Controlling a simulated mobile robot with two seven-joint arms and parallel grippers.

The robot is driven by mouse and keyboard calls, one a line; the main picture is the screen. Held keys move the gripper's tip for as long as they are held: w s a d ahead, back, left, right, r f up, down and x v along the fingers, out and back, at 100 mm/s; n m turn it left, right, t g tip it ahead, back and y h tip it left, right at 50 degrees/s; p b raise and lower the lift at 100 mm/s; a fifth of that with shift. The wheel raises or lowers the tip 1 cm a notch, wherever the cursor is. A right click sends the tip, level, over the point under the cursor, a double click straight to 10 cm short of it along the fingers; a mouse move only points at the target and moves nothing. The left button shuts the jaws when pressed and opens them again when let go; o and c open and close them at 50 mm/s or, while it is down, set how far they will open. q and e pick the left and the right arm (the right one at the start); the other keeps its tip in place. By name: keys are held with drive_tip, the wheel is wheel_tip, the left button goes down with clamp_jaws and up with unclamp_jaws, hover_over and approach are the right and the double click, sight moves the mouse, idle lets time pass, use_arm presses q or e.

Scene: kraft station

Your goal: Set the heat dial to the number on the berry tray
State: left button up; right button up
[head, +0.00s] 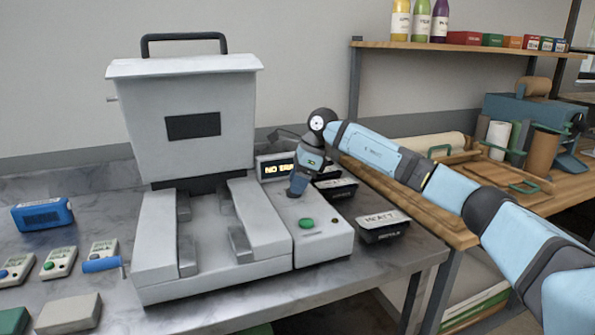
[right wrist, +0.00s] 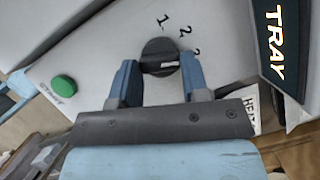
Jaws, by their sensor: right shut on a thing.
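The heat dial (right wrist: 160,50) is a dark round knob on the pale panel of the sealing machine (head: 215,190). A light mark on it points to the right in the right wrist view. The printed numbers 1, 2 and a partly hidden 3 (right wrist: 186,30) curve around it. My right gripper (right wrist: 160,78) has one finger on each side of the dial and is shut on it. In the head view my right gripper (head: 297,188) hides the dial. Black trays with white labels (head: 383,222) stand right of the machine; I cannot tell which is the berry tray. My left gripper is not in view.
A green start button (head: 306,224) sits in front of the dial. A display (head: 275,168) behind it is partly hidden by my arm. A blue device (head: 42,214) and several small labelled boxes lie at left. A wooden shelf unit (head: 440,195) stands at right.

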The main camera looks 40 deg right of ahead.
drive_tip(key=n+p, duration=0.1)
drive_tip(key=n, duration=0.1)
drive_tip(key=n+g+p, duration=0.1)
drive_tip(key=shift+w+r+n+y, duration=0.2)
drive_tip(key=shift+n+y, duration=0.1)
drive_tip(key=shift+n, duration=0.1)
drive_tip(key=shift+w+f+n+g+p, duration=0.15)
drive_tip(key=shift+n+g+p, duration=0.6)
drive_tip(key=shift+n, duration=0.95)
drive_tip(key=o, duration=0.9)
drive_tip(key=p+v, duration=0.1)
drive_tip(key=v, duration=1.2)
drive_tip(key=shift+w+d+r, duration=0.1)
drive_tip(key=shift+d+r, duration=0.1)
drive_tip(key=shift+r, duration=0.15)
